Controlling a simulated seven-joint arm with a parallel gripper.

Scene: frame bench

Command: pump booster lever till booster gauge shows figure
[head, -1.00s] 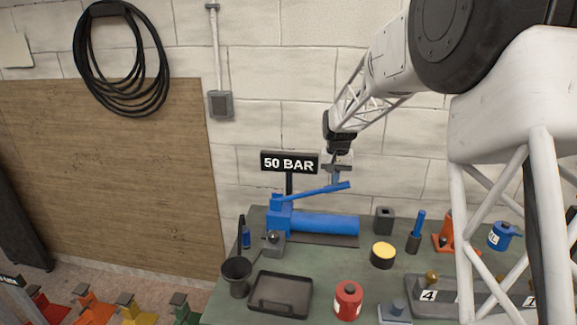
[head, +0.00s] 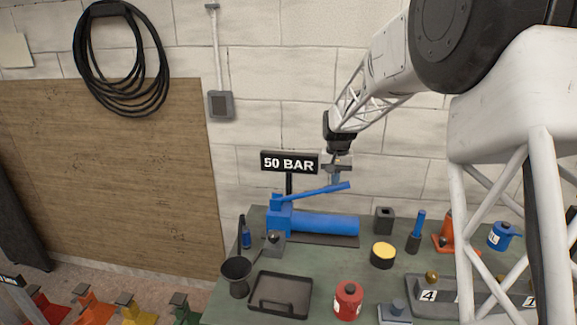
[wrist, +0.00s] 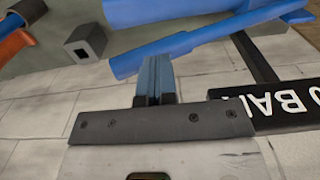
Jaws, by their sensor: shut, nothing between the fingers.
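The blue booster pump (head: 322,223) lies on the bench, and its blue lever (head: 312,193) slopes up to the right. In the wrist view the lever (wrist: 215,43) crosses the top. My gripper (head: 336,183) is shut and empty at the lever's raised free end. In the wrist view the shut fingers (wrist: 172,48) meet the lever's edge; I cannot tell whether they touch it. A black sign (head: 289,163) behind the pump reads "50 BAR"; part of it shows in the wrist view (wrist: 283,108). I cannot make out a separate gauge dial or its reading.
A yellow-topped tin (head: 383,254), red canister (head: 347,300) and square-holed block (head: 384,219) are to the right. A wall stands behind.

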